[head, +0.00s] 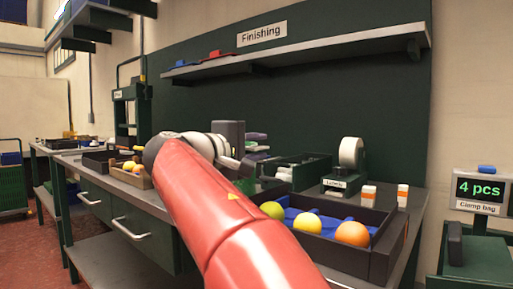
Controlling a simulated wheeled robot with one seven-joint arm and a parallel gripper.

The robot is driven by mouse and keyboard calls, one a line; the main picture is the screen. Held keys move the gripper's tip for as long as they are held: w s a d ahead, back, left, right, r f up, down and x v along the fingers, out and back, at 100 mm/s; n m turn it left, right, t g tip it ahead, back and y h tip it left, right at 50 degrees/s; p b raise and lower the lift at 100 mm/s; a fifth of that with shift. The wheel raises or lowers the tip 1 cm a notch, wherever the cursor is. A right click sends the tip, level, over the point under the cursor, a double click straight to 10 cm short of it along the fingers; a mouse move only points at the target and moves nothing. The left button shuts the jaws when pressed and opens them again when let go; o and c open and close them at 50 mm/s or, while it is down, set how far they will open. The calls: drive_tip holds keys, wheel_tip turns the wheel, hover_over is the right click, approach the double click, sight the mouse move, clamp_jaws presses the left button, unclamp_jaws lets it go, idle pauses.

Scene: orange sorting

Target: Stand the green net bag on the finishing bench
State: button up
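The finishing bench (122,190) runs along the dark green wall panel under the "Finishing" sign (262,34). My red arm reaches from the bottom of the head view over the bench. My gripper (236,163) is at the arm's far end above the bench, mostly hidden by my wrist, so its fingers cannot be made out. A small patch of green (246,186) shows just right of my arm, partly hidden; I cannot tell if it is the green net bag. No net bag can be clearly identified.
A dark tray (384,252) holds a yellow-green, a yellow and an orange fruit on blue lining. Behind it stand a tape dispenser (345,178) and two small orange-white bottles (385,194). A shelf (300,50) hangs above.

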drive_tip(key=v, duration=1.1)
drive_tip(key=shift+s+a+b, duration=0.2)
drive_tip(key=shift+a+b, duration=0.15)
